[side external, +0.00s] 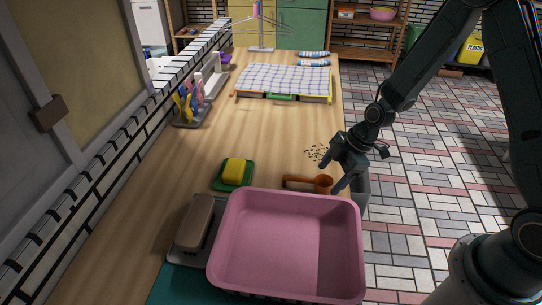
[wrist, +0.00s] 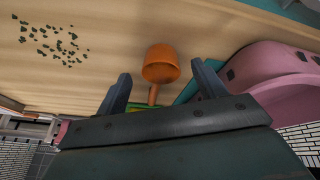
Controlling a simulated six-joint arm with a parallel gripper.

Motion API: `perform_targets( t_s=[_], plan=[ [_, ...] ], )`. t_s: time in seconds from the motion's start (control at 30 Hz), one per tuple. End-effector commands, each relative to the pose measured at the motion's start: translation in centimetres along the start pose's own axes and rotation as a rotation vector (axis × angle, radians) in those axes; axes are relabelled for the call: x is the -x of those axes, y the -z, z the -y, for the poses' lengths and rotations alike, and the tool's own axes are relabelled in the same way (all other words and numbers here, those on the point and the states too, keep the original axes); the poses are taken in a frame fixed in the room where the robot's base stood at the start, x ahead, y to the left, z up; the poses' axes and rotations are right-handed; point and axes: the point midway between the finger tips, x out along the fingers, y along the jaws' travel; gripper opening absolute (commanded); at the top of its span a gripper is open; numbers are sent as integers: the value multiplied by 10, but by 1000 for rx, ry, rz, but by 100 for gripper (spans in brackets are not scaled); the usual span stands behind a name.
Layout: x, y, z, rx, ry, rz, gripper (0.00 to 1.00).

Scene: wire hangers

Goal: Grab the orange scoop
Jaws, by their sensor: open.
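The orange scoop (side external: 323,184) lies on the wooden counter just behind the pink tub, with its handle pointing left. In the wrist view the scoop (wrist: 160,64) shows its round cup between and beyond my two fingertips, with the handle running down behind the gripper body. My gripper (side external: 335,177) is at the counter's right edge, with its fingers on either side of the cup. The gripper (wrist: 161,84) is open in the wrist view, and a gap shows between each finger and the cup. Whether either finger touches the scoop is hard to tell.
A pink tub (side external: 282,196) stands close in front of the scoop. A yellow sponge (side external: 234,170) on a green piece lies to the left. Dark crumbs (side external: 317,153) are scattered behind the scoop. A checked cloth (side external: 284,78) lies farther back; the counter between is mostly clear.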

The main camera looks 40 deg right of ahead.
Motion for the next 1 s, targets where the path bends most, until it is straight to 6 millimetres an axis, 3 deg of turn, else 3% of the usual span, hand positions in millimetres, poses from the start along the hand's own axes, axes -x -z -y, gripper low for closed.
perform_targets(
  t_s=[0.23,0.77,1.0],
  plan=[
    [-15,0,0,0,0,0,70],
    [-15,0,0,0,-1,-1,70],
    [-15,0,0,0,-1,-1,23]
  ],
)
